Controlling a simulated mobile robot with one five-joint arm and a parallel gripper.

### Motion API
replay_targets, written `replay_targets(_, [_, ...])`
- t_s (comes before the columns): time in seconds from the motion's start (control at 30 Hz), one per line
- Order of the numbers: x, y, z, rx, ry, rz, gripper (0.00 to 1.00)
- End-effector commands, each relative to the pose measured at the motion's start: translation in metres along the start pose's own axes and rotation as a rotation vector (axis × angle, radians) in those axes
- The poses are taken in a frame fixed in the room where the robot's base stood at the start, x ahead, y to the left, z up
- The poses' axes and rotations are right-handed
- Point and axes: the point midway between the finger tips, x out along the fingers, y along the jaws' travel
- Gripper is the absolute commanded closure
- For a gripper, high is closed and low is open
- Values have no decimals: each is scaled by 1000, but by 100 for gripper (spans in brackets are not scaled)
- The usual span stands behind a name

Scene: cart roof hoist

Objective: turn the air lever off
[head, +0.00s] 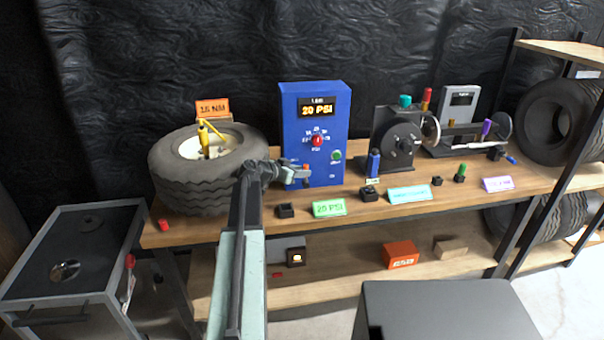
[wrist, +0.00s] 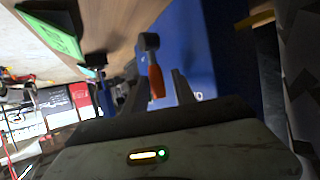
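The blue inflator box (head: 330,150) stands on the bench, with a display reading 20 PSI, a red dial and a green button. The air lever, with a red-orange handle (wrist: 156,81) and a dark pivot (wrist: 149,42), is on the box's face in the wrist view. In the head view only a small orange bit of it shows, beside my gripper (head: 304,176) at the box's lower left. My gripper's two fingers are apart in the wrist view (wrist: 158,86), one on each side of the handle's end. I cannot tell whether either finger touches it.
A tire (head: 200,185) with a yellow tool lies just left of the box. A green 20 PSI label (head: 329,208) and a small black block (head: 286,210) sit in front. A black balancer-like machine (head: 398,140) stands to the right.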

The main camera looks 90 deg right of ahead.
Motion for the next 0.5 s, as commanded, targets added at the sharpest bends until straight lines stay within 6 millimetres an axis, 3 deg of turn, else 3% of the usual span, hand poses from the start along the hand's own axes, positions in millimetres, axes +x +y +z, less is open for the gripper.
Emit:
replay_targets(0.27, [1,3,-3,0,1,6,69])
replay_targets(0.37, [-3,3,-12,0,1,6,69])
replay_targets(0.5, [-15,2,-39,0,1,4,69])
